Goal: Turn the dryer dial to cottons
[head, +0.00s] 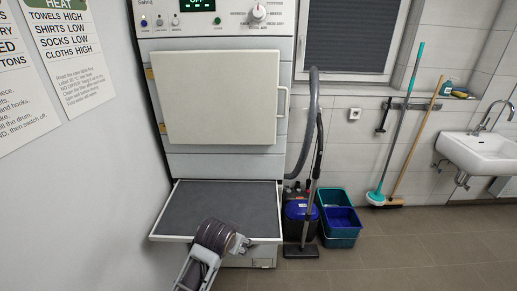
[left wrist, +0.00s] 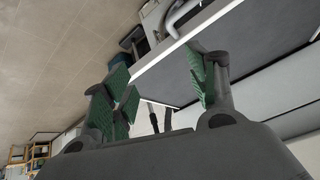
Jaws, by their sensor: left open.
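The dryer dial (head: 259,12) is a round white knob at the top right of the dryer's front panel, near the top edge of the head view. Small labels surround it; most are too small to read, and its setting cannot be told. My left gripper (head: 240,244) is low in front of the pull-out shelf, far below the dial. In the left wrist view the left gripper (left wrist: 160,78) is open and empty, its green-padded fingers wide apart. The dial does not show in that view. My right gripper is in neither view.
The dryer door (head: 215,98) is closed, with a handle on its right. A dark-topped shelf (head: 215,207) sticks out below it. A vacuum cleaner (head: 298,212) and blue-green buckets (head: 340,220) stand at right. A wall with signs (head: 65,40) bounds the left. Open floor lies at right.

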